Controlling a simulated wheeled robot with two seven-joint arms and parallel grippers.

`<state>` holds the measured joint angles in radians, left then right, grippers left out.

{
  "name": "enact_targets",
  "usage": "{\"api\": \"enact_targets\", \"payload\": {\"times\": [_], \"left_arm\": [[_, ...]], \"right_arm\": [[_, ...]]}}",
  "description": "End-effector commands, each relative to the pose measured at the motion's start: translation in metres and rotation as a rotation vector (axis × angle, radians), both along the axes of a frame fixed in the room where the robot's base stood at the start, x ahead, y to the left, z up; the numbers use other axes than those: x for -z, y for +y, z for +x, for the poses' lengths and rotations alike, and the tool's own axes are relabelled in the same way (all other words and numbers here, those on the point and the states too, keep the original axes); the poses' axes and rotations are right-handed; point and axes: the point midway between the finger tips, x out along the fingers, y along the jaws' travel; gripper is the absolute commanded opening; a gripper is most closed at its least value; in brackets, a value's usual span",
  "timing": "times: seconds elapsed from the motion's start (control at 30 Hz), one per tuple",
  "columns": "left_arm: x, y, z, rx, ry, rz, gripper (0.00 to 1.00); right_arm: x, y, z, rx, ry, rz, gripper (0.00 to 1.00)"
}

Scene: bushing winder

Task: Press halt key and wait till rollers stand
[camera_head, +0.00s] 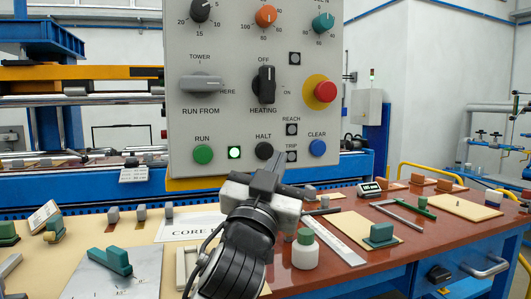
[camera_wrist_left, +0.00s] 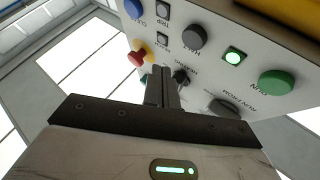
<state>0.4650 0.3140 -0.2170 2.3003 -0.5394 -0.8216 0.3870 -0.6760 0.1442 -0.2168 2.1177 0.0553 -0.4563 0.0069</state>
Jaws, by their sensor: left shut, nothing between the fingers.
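The halt key (camera_head: 264,150) is a round black button under the label HALT on the grey control panel (camera_head: 228,120). It also shows in the left wrist view (camera_wrist_left: 194,37). My left gripper (camera_head: 277,153) is shut and empty, its tips just right of and below the halt key in the head view. In the wrist view the closed fingers (camera_wrist_left: 161,74) appear below and left of the key; contact cannot be told. The green lamp (camera_head: 234,152) beside the green run key (camera_head: 203,154) is lit. Roller-like bars (camera_head: 80,100) lie at the left; their motion cannot be told. My right gripper is not in view.
The blue clear key (camera_head: 317,148) and red stop knob (camera_head: 325,92) sit close right of the fingers. The heating switch (camera_head: 264,86) is above. The table below holds a white-green jar (camera_head: 306,252) and several blocks and boards.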

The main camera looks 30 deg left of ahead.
Motion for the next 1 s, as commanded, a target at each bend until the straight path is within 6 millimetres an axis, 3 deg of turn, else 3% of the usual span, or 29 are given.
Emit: {"api": "enact_targets", "payload": {"times": [0.4,1.0], "left_arm": [[0.0,0.029,0.027,0.0,0.0,0.0,0.0],[0.0,0.031,0.028,0.001,0.0,0.0,0.0]], "right_arm": [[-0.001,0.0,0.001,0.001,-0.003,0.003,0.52],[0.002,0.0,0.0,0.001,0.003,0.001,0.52]]}}
